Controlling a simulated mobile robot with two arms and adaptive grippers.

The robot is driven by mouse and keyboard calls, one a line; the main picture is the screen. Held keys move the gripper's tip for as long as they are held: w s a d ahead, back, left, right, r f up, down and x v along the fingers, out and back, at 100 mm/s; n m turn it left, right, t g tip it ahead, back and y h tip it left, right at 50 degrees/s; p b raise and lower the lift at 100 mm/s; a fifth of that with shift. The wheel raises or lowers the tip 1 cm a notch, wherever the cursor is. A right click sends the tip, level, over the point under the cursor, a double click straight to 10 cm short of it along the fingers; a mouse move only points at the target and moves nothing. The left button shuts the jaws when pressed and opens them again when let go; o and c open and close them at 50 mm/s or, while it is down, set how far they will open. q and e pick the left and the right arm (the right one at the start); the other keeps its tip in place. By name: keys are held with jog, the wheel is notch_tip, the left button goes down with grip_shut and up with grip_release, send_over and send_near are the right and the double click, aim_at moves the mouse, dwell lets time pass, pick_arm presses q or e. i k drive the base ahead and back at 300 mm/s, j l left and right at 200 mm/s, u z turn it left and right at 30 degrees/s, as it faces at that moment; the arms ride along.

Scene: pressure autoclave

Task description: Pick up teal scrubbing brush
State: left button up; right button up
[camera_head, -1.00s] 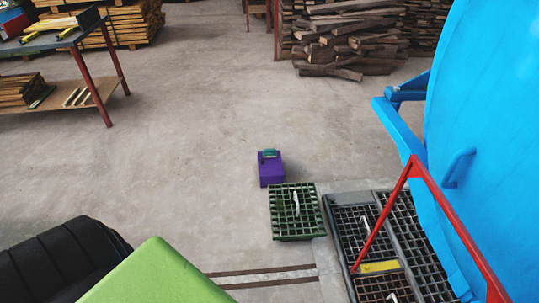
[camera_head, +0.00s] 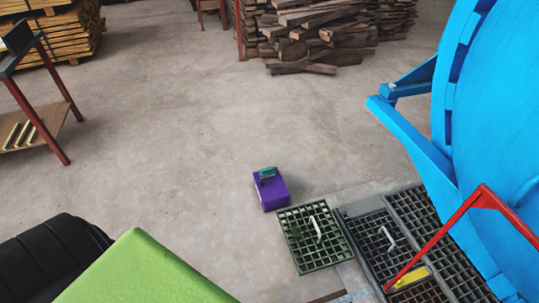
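The teal scrubbing brush (camera_head: 267,172) is small in the view and lies on top of a purple box (camera_head: 271,193). The box stands on the concrete floor near the middle of the picture, just behind a green grate. Neither of my grippers shows in this view, so whether they are open or shut is hidden. Nothing is touching the brush except the box under it.
A green grate (camera_head: 296,262) with a pale handle lies in front of the box. Dark floor grating (camera_head: 366,233) lies to its right, below a large blue autoclave door (camera_head: 500,120) and red bar (camera_head: 450,222). A worktable (camera_head: 50,134) stands left.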

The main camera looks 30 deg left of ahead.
aim_at(268, 171)
jog(key=i+j+z, duration=0.2)
jog(key=j+z, duration=0.2)
jog(key=j, duration=1.1)
jog(key=j+z, duration=0.45)
jog(key=j, duration=1.1)
